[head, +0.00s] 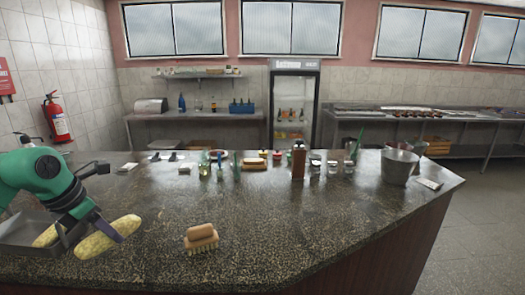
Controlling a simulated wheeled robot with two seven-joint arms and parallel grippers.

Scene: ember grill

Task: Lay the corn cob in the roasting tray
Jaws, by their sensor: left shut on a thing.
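A pale yellow corn cob (96,244) is between the fingers of my left gripper (94,238), at the left front of the counter. The gripper is shut on it, and one finger crosses its upper side. The cob lies slanted, just right of the grey metal roasting tray (18,248). Whether it touches the tray rim or counter is hard to tell. A second yellow cob-like piece (45,236) shows at the tray, partly hidden by the gripper. My left arm hides part of the tray. My right gripper is out of view.
A wooden brush (201,240) lies on the dark speckled counter (290,225), right of the gripper. Bottles, glasses and a brown pepper mill (298,161) stand along the back edge. A metal bucket (399,167) stands at the right.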

